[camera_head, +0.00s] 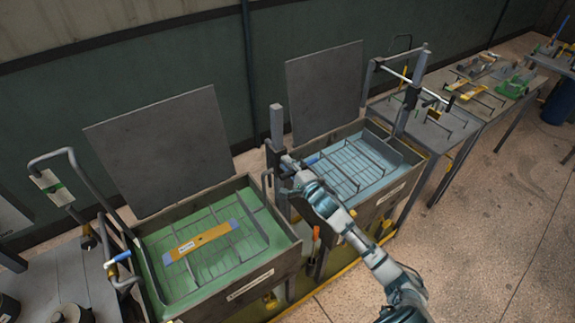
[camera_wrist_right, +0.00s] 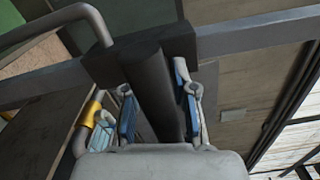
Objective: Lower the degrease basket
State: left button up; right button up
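Two open tanks stand side by side. The left tank (camera_head: 290,262) has green liquid and a wire basket (camera_head: 196,272) holding a yellow bar (camera_head: 203,241) with pale blue ends. The right tank (camera_head: 408,183) has pale blue liquid and another wire basket (camera_head: 343,170). I cannot read the labels to tell which is the degrease basket. My right gripper (camera_head: 284,172) is at the grey post (camera_head: 277,125) by the right tank's left side. In the right wrist view its fingers (camera_wrist_right: 160,112) flank a dark handle (camera_wrist_right: 150,75) closely and look shut on it. My left gripper is not in view.
Raised grey lids (camera_head: 160,150) stand behind the tanks. A lifting frame with a crossbar (camera_head: 395,74) rises at the right tank's far corner. A bent pipe with a blue grip (camera_head: 119,258) stands left. Tables with parts (camera_head: 470,100) are at right; the floor (camera_head: 490,215) before them is clear.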

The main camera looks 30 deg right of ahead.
grip_shut()
jog(key=shift+f, duration=0.1)
notch_tip(320, 180, down, 17)
jog(key=b, duration=0.6)
jog(key=shift+a, duration=0.25)
jog(key=shift+s, duration=0.15)
jog(key=o, duration=0.5)
grip_release()
jog(key=shift+r, duration=0.3)
jog(key=s, duration=0.7)
jog(key=s+d, duration=0.1)
jog(key=s, duration=0.3)
jog(key=shift+s+f, duration=0.1)
jog(key=shift+s, duration=0.25)
